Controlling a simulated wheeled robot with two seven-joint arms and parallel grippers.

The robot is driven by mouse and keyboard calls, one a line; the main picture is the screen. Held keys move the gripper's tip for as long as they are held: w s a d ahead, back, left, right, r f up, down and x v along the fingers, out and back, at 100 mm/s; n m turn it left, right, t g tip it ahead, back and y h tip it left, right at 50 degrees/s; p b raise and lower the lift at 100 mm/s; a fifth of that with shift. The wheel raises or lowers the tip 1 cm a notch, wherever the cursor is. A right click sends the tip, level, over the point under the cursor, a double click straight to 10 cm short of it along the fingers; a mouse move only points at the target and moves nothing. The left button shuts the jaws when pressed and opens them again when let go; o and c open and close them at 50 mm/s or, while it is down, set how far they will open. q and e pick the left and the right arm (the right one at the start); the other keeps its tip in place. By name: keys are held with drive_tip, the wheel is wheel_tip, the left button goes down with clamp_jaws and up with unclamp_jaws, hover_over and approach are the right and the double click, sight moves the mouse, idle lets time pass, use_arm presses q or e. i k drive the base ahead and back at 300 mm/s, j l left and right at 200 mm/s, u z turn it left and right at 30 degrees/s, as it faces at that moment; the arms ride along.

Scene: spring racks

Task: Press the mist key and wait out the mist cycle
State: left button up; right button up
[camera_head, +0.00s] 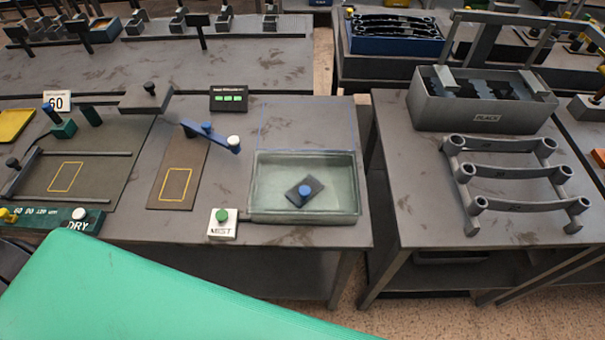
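The mist key (222,222) is a small white block lettered MIST with a round green button on top, near the front edge of the left table. Right beside it is a clear, pale green glass-like box (260,208). A dark flat piece with a blue knob (304,191) lies tilted inside the box. A small black display (229,98) with a row of green lit marks stands behind. No mist is visible. Neither of my grippers is in view, and nothing touches the mist key.
A lever with blue and white knobs (211,136) stands left of the box. A green DRY block (60,219) is at the front left. A grey bin (484,112) and a metal rack (515,172) stand on the right table. A large green surface covers the lower left.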

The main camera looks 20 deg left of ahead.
sight(221, 216)
drive_tip(key=u, duration=1.3)
